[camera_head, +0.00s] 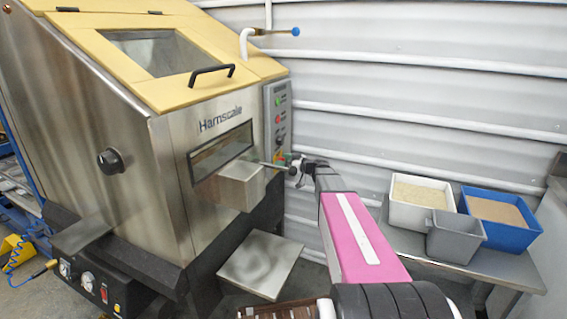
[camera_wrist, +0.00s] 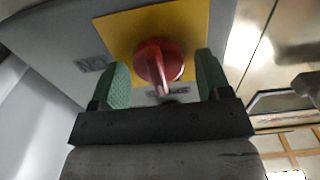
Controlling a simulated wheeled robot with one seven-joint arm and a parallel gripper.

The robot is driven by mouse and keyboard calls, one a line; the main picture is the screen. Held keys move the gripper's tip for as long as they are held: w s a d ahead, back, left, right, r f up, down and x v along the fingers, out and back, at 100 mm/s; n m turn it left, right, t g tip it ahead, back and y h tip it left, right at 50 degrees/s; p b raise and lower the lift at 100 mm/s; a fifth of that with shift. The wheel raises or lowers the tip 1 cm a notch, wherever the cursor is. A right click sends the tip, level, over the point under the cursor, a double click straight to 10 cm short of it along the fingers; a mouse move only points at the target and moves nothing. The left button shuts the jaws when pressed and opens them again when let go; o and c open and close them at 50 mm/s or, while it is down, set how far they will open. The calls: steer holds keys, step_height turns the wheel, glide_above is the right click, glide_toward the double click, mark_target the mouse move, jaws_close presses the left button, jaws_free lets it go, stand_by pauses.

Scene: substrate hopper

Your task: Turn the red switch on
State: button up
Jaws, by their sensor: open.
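The red switch (camera_wrist: 158,62) is a round red knob with a raised grip on a yellow plate (camera_wrist: 118,30), seen in the wrist view. My gripper (camera_wrist: 162,82) is open, with one green finger on each side of the knob. I cannot tell whether the fingers touch it. In the head view my gripper (camera_head: 285,162) is at the lower end of the grey control panel (camera_head: 276,100) on the hopper's right edge. There the switch is mostly hidden behind my gripper.
The steel hopper machine (camera_head: 160,165) with a yellow lid (camera_head: 120,70) fills the left. A steel box (camera_head: 240,188) juts out below its window, close to my gripper. A table (camera_head: 470,262) at right holds a white bin (camera_head: 420,212), a grey bin (camera_head: 455,238) and a blue bin (camera_head: 505,238).

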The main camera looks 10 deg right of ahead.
steer(key=c, duration=0.9)
steer(key=shift+o, duration=0.2)
steer(key=shift+m, duration=0.3)
steer(key=m, duration=0.3)
steer(key=shift+w+d+m, duration=0.1)
steer(key=shift+d+m, duration=0.05)
steer(key=shift+m, duration=0.15)
steer(key=m, duration=0.4)
steer(key=shift+w+f, duration=0.1)
steer(key=shift+f, duration=0.05)
steer(key=m, duration=0.9)
steer(key=shift+w+d+f+m, duration=0.1)
steer(key=shift+d+f+m, duration=0.05)
steer(key=shift+f+m, duration=0.15)
